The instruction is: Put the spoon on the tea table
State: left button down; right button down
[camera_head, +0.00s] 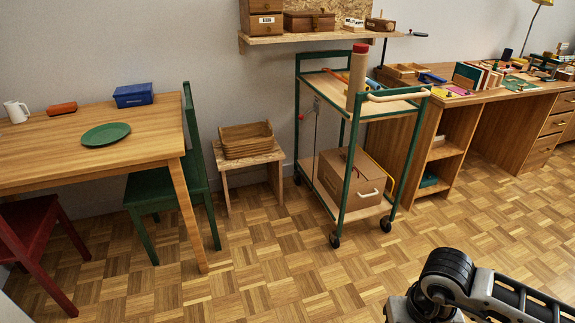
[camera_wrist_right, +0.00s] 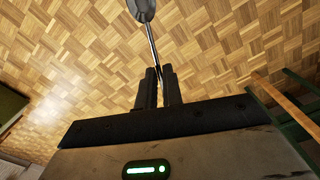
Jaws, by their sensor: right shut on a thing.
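The spoon (camera_wrist_right: 152,40) shows in the right wrist view, with its grey bowl at the top edge and its thin handle running down to the fingers. My right gripper (camera_wrist_right: 159,70) is shut on the handle, and the spoon hangs clear over the parquet floor. In the head view, part of my right arm shows at the bottom right, but the spoon does not show. A wooden table (camera_head: 40,151) at the left bears a green plate (camera_head: 106,134) and a white mug (camera_head: 16,112). I cannot tell whether it is the tea table. My left gripper is not in view.
A green chair (camera_head: 160,187) and a red chair (camera_head: 32,240) stand at the table. A low stool (camera_head: 226,175) holds stacked wooden trays. A green-framed trolley (camera_head: 346,150) and a long desk (camera_head: 500,92) stand further right. The floor in front is free.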

aim_at(60, 147)
jog(key=i, duration=2.05)
jog(key=u, duration=2.85)
jog(key=i, duration=0.3)
jog(key=u, duration=0.2)
